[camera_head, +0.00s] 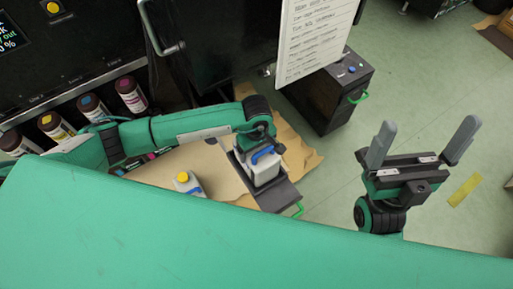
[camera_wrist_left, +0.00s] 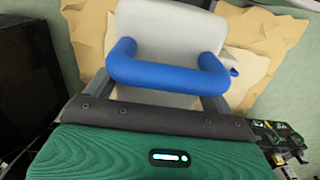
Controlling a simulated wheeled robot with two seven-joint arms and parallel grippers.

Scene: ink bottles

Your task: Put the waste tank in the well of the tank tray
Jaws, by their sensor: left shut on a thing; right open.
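The waste tank (camera_head: 262,172) is a white container with a blue handle. My left gripper (camera_head: 262,148) is above it, shut on the handle; the blue handle (camera_wrist_left: 168,75) crosses between the fingers in the left wrist view. The tank is over the dark tank tray (camera_head: 277,197), which has a green pull at its front. The tank and gripper hide the well, so I cannot tell whether the tank rests in it. My right gripper (camera_head: 420,148) is open and empty, away to the right over the floor.
A white container with a yellow cap (camera_head: 187,182) stands left of the tray on brown cardboard (camera_head: 215,165). Several ink bottles (camera_head: 131,94) line the machine at the left. A black box (camera_head: 330,92) with a green handle and a hanging white sheet (camera_head: 315,35) are behind. Floor at the right is mostly clear.

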